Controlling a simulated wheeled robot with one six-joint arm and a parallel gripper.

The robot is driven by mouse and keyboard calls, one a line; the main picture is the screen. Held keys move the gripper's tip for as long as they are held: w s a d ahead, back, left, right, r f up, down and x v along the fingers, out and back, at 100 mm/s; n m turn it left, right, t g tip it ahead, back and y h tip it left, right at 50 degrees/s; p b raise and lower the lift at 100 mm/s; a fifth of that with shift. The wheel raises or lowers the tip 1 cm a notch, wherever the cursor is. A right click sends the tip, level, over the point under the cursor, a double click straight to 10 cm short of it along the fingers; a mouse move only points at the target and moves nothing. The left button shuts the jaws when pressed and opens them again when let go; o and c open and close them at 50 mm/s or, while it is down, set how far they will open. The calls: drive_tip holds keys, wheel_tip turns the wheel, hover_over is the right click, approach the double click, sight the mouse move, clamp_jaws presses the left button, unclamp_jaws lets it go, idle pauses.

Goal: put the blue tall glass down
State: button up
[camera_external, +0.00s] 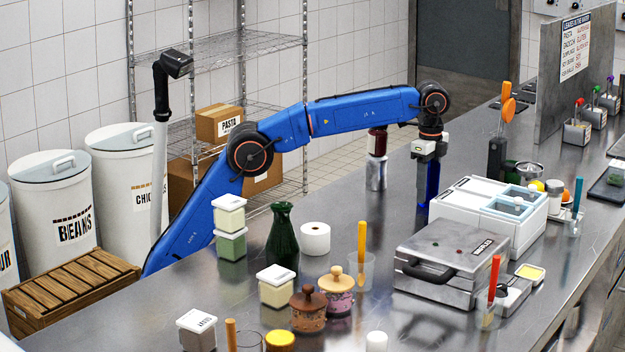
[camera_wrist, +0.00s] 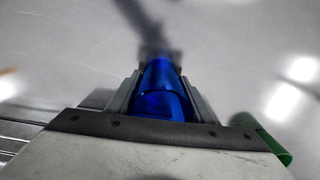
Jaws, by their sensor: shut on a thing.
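The blue tall glass (camera_external: 430,182) is dark, see-through blue and stands about upright at the far side of the steel counter, behind the white box. My gripper (camera_external: 428,160) points down and is shut on the upper part of the glass.
A white box with compartments (camera_external: 465,208) stands just right of the glass. A steel can-like item (camera_external: 376,175) with a dark red top stands to the left. A dark utensil holder (camera_external: 496,158) is to the right. The counter (camera_external: 395,215) left of the glass is clear.

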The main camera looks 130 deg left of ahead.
drive_tip(key=shift+f, duration=0.15)
drive_tip(key=o, duration=1.2)
wheel_tip(320, 180, up, 8)
drive_tip(key=shift+f, duration=0.2)
